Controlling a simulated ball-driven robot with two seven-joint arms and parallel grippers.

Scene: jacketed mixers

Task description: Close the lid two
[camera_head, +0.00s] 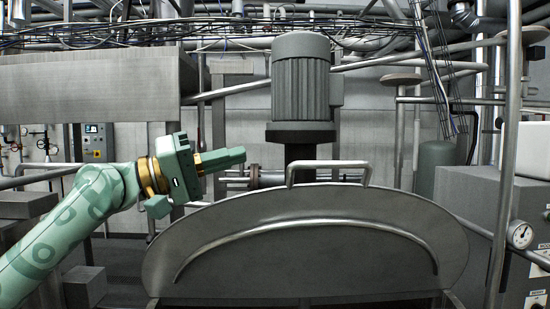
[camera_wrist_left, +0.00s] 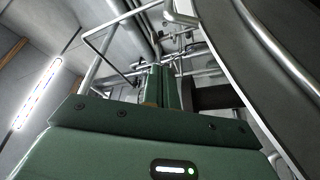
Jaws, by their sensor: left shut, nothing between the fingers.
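A large grey metal lid (camera_head: 320,260) with a rounded upper edge stands raised, its broad face towards me. A curved bar runs across that face, and a bracket-shaped handle (camera_head: 330,164) stands at its top edge. No number shows on it. My left gripper (camera_head: 242,156) is shut and empty, above the lid's upper left edge and left of the handle, pointing right. In the left wrist view, my left gripper's fingers (camera_wrist_left: 162,86) are together, and the lid (camera_wrist_left: 265,60) fills the right side. No contact between them is visible. My right gripper is out of view.
A grey motor (camera_head: 302,85) stands upright behind the lid. A grey control box (camera_head: 480,205) and a pressure gauge (camera_head: 520,235) on a vertical pipe are at the right. A steel tank (camera_head: 90,88) is at the upper left. Pipes and cables cross overhead.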

